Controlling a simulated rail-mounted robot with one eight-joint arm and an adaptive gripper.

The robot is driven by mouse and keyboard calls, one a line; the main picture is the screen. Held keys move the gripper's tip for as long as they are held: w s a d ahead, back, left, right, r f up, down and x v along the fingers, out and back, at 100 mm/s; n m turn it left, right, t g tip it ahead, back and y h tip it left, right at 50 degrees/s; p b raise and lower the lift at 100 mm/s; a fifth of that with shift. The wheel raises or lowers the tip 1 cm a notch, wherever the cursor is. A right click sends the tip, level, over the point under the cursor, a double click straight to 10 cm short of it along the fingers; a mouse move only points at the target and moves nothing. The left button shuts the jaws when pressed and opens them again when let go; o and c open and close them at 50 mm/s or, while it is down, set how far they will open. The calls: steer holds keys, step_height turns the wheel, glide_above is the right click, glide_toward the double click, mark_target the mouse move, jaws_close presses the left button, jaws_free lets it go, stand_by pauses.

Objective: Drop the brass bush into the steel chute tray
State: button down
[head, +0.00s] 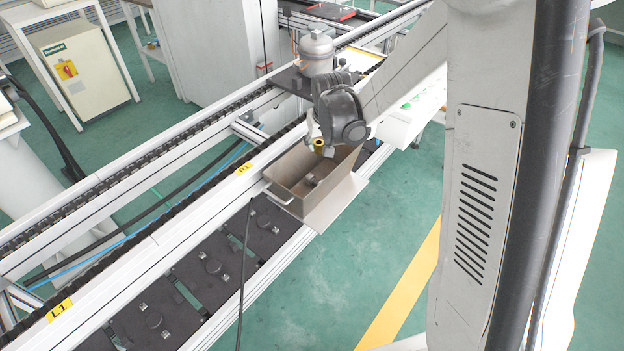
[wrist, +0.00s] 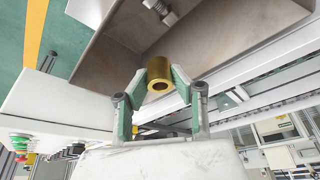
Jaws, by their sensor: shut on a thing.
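The brass bush (wrist: 160,73) is a short gold-coloured hollow cylinder. My gripper (wrist: 160,84) is shut on it, with one finger on each side in the wrist view. In the head view the bush (head: 318,146) shows at the tip of my gripper (head: 319,150), over the far part of the steel chute tray. The bush appears to be above the tray opening; the exact height is unclear.
A small metal fitting (head: 311,180) lies inside the tray. A grey compressor (head: 316,52) stands on the line just behind my wrist. Black fixture plates (head: 215,270) run along the conveyor at the near left. Open green floor lies to the right of the tray.

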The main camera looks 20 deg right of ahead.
steer(key=shift+f, duration=0.65)
steer(key=c, duration=1.4)
jaws_free()
steer(key=shift+r, duration=0.15)
steer(key=v, duration=1.1)
steer(key=shift+s+r, duration=0.15)
steer(key=shift+r, duration=0.25)
